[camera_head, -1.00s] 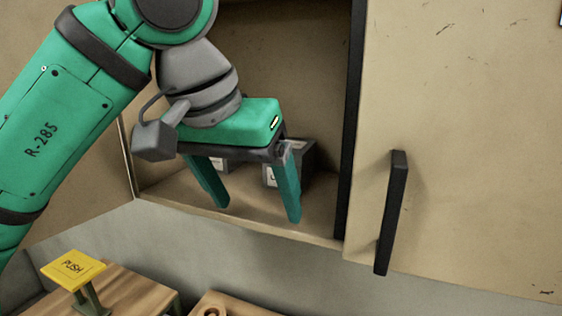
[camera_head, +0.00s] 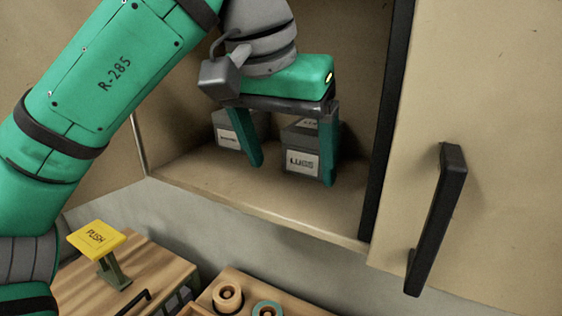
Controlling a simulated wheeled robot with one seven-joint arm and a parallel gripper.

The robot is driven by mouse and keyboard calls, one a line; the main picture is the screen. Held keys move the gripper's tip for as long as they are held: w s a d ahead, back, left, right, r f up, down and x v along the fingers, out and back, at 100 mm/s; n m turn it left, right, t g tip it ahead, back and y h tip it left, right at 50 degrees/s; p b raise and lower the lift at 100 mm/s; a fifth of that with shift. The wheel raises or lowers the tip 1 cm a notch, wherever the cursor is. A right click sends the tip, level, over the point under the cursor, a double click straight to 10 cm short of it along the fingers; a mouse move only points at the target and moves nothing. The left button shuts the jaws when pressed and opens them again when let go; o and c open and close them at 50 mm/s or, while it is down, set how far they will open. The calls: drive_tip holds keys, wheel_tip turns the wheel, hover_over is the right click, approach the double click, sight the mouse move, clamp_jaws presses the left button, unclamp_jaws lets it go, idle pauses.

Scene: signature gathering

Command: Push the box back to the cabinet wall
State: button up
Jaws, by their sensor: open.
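Two dark grey boxes with white labels stand upright inside the open cabinet (camera_head: 215,182). The right box (camera_head: 303,181) has a label reading "LUGS". The left box (camera_head: 226,118) has a label I cannot read in full. My gripper (camera_head: 291,175) is open, with its fingers pointing down in front of the boxes. Its left finger overlaps the right part of the left box in the picture, and its right finger overlaps the right edge of the LUGS box. I cannot tell whether either finger touches a box. The gap between the boxes and the cabinet back wall is hidden.
A closed cabinet door with a black handle (camera_head: 436,220) is at the right, beyond a dark upright edge (camera_head: 388,110). Below stand a yellow PUSH plate (camera_head: 96,238) on a wooden surface (camera_head: 150,270) and a wooden tray (camera_head: 236,277) with round pieces. The shelf front is clear.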

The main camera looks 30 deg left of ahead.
sight(311, 128)
drive_tip(key=w, duration=0.9)
drive_tip(key=shift+d, duration=0.15)
drive_tip(key=shift+w+f, duration=0.3)
drive_tip(key=shift+f, duration=0.25)
drive_tip(key=shift+w, duration=0.1)
drive_tip(key=c, duration=1.3)
